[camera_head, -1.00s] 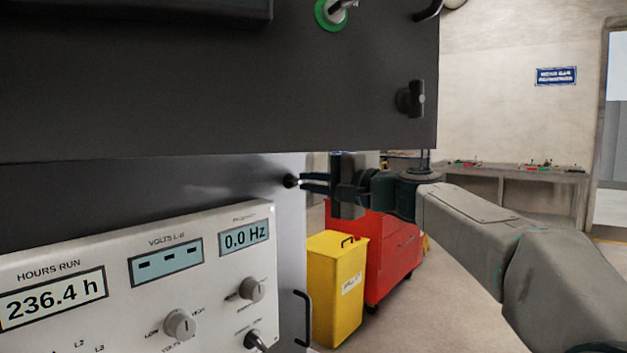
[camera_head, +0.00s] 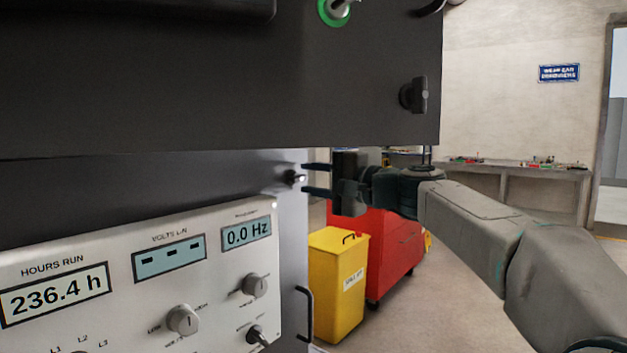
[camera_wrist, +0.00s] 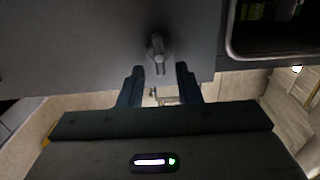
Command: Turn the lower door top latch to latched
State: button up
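The lower door top latch (camera_head: 294,177) is a small dark knob on the lower door, just under the edge of the upper door. It also shows in the wrist view (camera_wrist: 158,46) as a knob with its handle roughly upright in that picture. My gripper (camera_head: 304,179) is just right of the latch in the head view, with its two fingers apart. In the wrist view the fingers (camera_wrist: 160,70) lie to either side below the knob, with nothing between them. I cannot tell whether either finger touches the latch.
The upper dark door (camera_head: 200,80) overhangs the latch and carries its own black latch (camera_head: 414,95). A control panel (camera_head: 120,270) and a door handle (camera_head: 305,310) are below. A yellow bin (camera_head: 338,285) and red cabinet (camera_head: 390,245) stand behind my arm.

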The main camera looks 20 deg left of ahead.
jog(key=b+v, duration=0.1)
jog(key=v, duration=1.2)
jog(key=shift+d+b, duration=0.35)
jog(key=shift+s, duration=0.1)
jog(key=s+d+f+n+g+h+p, duration=0.4)
jog(key=s+d+f+h+p, duration=1.2)
jog(key=s+d+f, duration=0.4)
notch_tip(320, 180, down, 4)
jog(key=s, duration=0.3)
jog(key=shift+h+p, duration=0.3)
jog(key=shift+o, duration=0.3)
